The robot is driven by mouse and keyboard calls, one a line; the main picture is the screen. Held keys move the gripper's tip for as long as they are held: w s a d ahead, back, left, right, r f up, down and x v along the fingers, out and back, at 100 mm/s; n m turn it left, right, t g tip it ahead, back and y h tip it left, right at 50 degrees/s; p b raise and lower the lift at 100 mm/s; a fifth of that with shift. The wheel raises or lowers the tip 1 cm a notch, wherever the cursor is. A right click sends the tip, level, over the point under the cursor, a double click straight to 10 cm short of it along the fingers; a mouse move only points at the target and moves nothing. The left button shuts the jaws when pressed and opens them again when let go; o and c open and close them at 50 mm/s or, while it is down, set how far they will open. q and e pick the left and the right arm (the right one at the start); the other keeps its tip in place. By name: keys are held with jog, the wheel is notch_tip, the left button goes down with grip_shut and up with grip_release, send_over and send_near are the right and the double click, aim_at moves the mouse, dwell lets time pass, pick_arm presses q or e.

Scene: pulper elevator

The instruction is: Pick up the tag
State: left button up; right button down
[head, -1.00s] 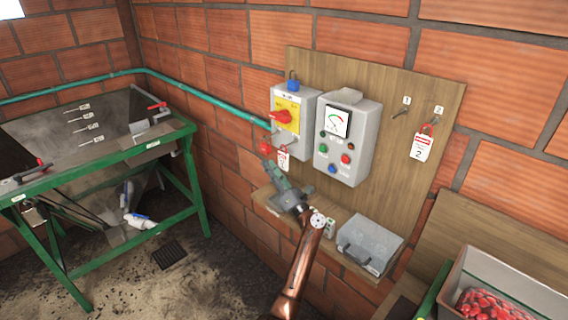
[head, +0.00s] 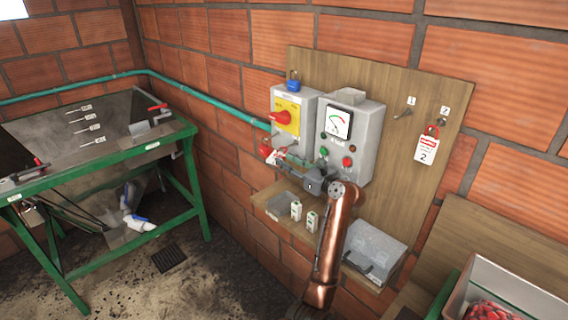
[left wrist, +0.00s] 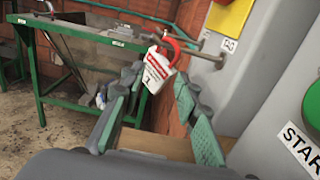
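A white-and-red tag marked 1 (left wrist: 157,71) hangs with a red padlock (left wrist: 177,46) from a metal peg beside the switch box. In the head view its red padlock (head: 266,149) shows, and my gripper partly hides the tag. My left gripper (left wrist: 157,84) is open in the left wrist view, one finger on each side of the tag's lower part; I cannot tell if either touches it. In the head view the left gripper (head: 286,160) reaches in from the right. Another red-and-white tag, marked 2 (head: 425,149), hangs on the board at right. My right gripper is out of view.
The grey switch box (head: 292,112) and the control box with buttons (head: 349,135) stand close to the gripper. A shelf (head: 268,205) below holds small cartons (head: 296,210) and a grey case (head: 374,247). A green-framed metal hopper (head: 95,150) stands at left.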

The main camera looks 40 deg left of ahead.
aim_at(278, 155)
pick_arm(q)
jog(key=a, duration=0.2)
jog(key=shift+a, duration=0.3)
jog(key=shift+w+d, duration=0.1)
jog(key=shift+c, duration=0.7)
grip_shut()
